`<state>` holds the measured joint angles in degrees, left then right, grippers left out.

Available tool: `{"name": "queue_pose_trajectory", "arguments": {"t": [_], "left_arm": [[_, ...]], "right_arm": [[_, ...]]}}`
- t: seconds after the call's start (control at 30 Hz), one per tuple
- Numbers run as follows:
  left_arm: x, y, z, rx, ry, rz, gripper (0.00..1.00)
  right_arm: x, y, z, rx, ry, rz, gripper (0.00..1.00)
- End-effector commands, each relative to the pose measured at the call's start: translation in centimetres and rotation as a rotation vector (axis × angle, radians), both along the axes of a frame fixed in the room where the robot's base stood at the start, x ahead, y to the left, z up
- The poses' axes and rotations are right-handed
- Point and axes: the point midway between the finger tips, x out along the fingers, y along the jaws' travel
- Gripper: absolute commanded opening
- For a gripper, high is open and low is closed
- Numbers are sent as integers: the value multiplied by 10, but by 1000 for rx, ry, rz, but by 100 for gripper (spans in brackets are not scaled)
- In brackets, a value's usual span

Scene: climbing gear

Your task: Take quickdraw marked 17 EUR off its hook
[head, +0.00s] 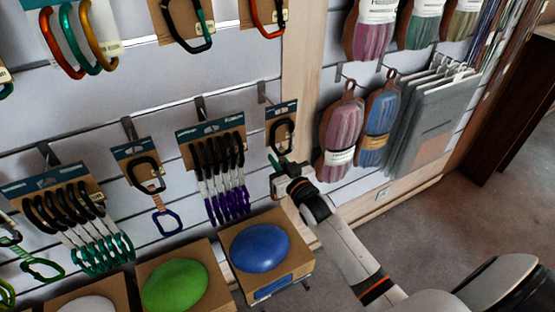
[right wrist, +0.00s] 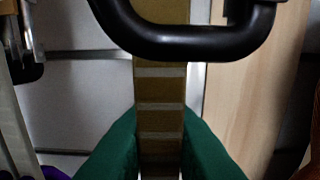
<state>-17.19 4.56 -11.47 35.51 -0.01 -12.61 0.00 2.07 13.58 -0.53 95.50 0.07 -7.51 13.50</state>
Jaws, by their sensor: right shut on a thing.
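A quickdraw (head: 290,133) with a black top carabiner hangs on a brown and teal card from the rightmost hook (head: 262,92) of the lower row. Its price is too small to read in the head view. My right gripper (head: 280,163) is at its sling, just below the carabiner. In the right wrist view the green fingers (right wrist: 160,150) are shut on the striped olive-brown sling (right wrist: 160,90), and the black carabiner (right wrist: 190,42) is above them. My left gripper is not in view.
Left of it hang a pack of black and purple quickdraws (head: 217,172) and a single quickdraw (head: 157,190) with a blue lower carabiner. A blue hold (head: 259,247) on a box sits below. A wooden post (head: 302,60) and chalk-bag-like pink pouches (head: 340,130) are to the right.

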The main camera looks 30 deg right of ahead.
Motion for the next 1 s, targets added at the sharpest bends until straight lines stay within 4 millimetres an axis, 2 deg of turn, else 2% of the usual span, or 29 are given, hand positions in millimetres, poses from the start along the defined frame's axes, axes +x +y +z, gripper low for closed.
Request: {"name": "queue_pose_trajectory", "arguments": {"t": [1.0], "left_arm": [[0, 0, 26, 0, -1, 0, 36]], "right_arm": [[-39, 0, 4, 0, 0, 0, 0]]}}
